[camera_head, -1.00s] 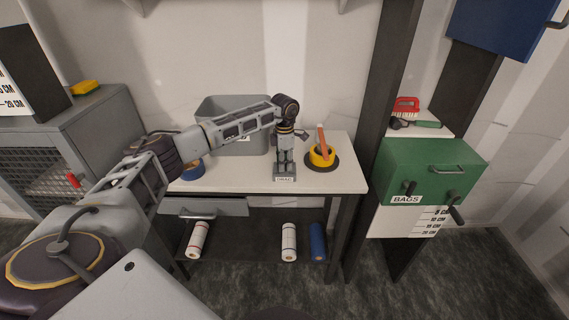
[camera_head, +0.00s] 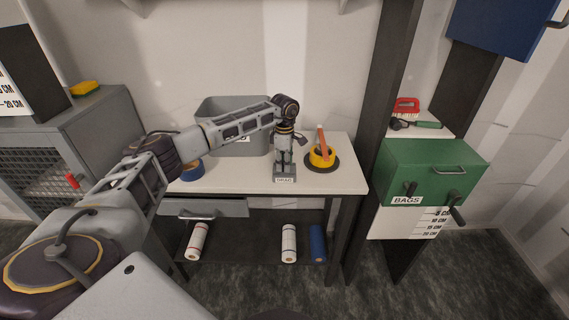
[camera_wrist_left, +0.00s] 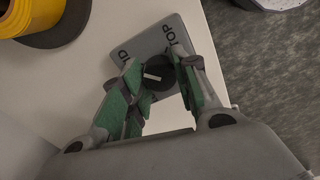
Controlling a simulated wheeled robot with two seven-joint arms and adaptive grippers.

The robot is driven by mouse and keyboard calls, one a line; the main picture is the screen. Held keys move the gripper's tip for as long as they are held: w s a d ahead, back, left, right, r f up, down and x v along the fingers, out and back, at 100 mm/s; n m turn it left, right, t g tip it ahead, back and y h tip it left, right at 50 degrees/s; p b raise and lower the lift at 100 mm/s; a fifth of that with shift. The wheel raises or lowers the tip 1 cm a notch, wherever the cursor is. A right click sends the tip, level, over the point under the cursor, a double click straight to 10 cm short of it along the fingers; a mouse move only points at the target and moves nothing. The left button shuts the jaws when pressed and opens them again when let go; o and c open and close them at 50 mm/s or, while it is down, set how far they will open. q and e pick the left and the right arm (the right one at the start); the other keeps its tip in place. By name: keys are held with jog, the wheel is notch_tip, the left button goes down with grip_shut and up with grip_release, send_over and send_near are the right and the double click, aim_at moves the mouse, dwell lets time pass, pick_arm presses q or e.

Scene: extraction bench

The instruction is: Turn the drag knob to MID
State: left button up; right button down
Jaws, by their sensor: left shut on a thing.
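The drag knob (camera_wrist_left: 158,80) is a dark round dial with a white pointer mark, on a grey plate (camera_wrist_left: 153,38) lettered in black. The letters "OP" show on one side and a partly hidden word ending in "D" on the other; the pointer lies toward the "D" side. My left gripper (camera_wrist_left: 160,78) comes down from above with its green-padded fingers on either side of the knob, shut on it. In the head view my left gripper (camera_head: 284,166) stands over the small labelled base (camera_head: 285,179), hiding the knob. My right gripper is out of view.
A yellow tape roll (camera_head: 320,156) with an orange handle on a dark disc stands just right of the gripper. A grey bin (camera_head: 225,112) and blue tape roll (camera_head: 192,171) are left on the white bench (camera_head: 235,184). A green BAGS box (camera_head: 432,168) is at right.

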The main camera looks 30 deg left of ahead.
pick_arm(q)
jog(key=shift+a, duration=0.1)
jog(key=o, duration=1)
jog(key=shift+o, duration=0.2)
notch_tip(320, 180, up, 12)
dwell(0.7)
